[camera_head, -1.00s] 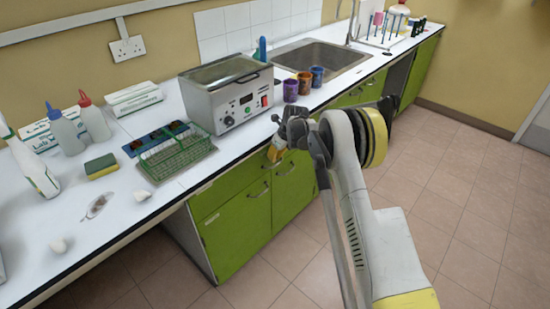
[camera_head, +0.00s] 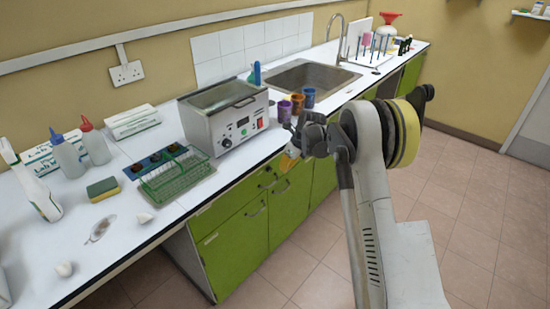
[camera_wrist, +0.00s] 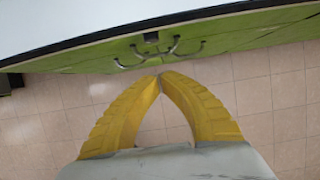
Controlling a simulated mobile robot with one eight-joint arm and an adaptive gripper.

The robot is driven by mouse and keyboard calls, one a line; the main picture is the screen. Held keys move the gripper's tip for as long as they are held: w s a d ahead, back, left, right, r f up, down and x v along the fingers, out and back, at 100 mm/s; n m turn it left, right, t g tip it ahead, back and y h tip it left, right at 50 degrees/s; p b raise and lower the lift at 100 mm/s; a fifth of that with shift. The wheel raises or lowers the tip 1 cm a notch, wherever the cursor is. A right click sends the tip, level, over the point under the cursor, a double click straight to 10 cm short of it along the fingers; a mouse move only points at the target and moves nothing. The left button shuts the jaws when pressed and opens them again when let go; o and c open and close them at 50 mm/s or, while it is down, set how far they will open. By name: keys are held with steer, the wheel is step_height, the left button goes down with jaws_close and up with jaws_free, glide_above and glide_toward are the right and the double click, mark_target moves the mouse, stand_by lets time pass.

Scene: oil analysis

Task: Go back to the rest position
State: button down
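My gripper (camera_head: 287,160) is in front of the green cupboards, by the front edge of the white bench top. In the wrist view the two yellow fingers of my gripper (camera_wrist: 160,78) meet at their tips, with only floor showing between them. It is shut and empty. The wrist view shows the bench edge and the cupboard handles beyond the fingertips. My arm is folded upward at the right of the head view.
A metal water bath (camera_head: 226,115) stands on the bench (camera_head: 130,212), with several coloured cups beside it. A green wire rack (camera_head: 176,178), bottles and a sponge (camera_head: 103,189) are at left. A sink (camera_head: 312,80) is further back. The tiled floor (camera_head: 480,230) is clear at right.

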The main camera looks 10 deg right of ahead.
steer(key=s+a+r+n+t+h, duration=0.1)
steer(key=s+a+r+n, duration=0.2)
steer(key=s+r+n, duration=1.45)
steer(key=s+r+n+t+h, duration=0.1)
steer(key=s+n, duration=1)
steer(key=s, duration=1.4)
step_height(320, 180, up, 3)
steer(key=shift+s+a+f+t+h, duration=0.2)
steer(key=shift+a+t+h, duration=0.15)
steer(key=shift+t, duration=0.45)
